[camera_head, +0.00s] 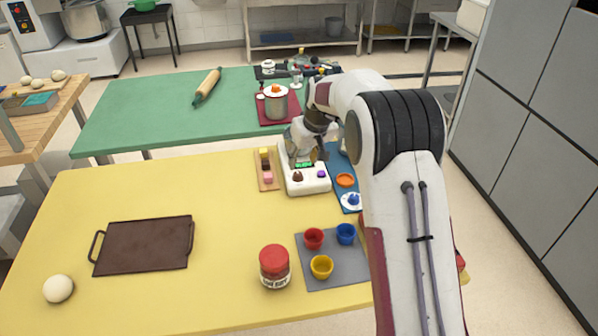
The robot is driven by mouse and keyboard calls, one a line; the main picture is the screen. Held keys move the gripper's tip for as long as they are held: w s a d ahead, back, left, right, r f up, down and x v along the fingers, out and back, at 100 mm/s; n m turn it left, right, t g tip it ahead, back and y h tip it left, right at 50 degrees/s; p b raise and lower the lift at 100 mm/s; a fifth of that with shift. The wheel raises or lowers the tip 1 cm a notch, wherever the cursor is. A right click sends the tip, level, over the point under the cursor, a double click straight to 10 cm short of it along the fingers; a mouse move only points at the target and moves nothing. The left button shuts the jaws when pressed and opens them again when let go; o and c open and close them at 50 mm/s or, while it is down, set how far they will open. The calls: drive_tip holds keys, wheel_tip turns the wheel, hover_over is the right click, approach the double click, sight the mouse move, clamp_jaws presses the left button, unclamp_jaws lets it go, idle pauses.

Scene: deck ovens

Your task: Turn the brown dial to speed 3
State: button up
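A white appliance (308,187) stands on the yellow table, with a small lit green display (303,164). The brown dial (298,176) sits on its front part, left of a purple knob (321,174). The dial's setting and any speed marks are too small to read. My gripper (312,158) is just behind the dial and above the appliance, near the display. Its fingers are small and partly merged with the arm, so I cannot tell whether they are open or touch anything.
A board with small coloured blocks (268,182) lies left of the appliance. A blue mat (344,165) with an orange dish (345,180) lies to its right. Coloured cups (313,238) on a grey mat and a red-lidded jar (274,266) stand in front.

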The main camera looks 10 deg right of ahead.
sight(298, 174)
drive_tip(key=shift+x, duration=3.85)
drive_tip(key=shift+d, duration=0.1)
drive_tip(key=c, duration=1.1)
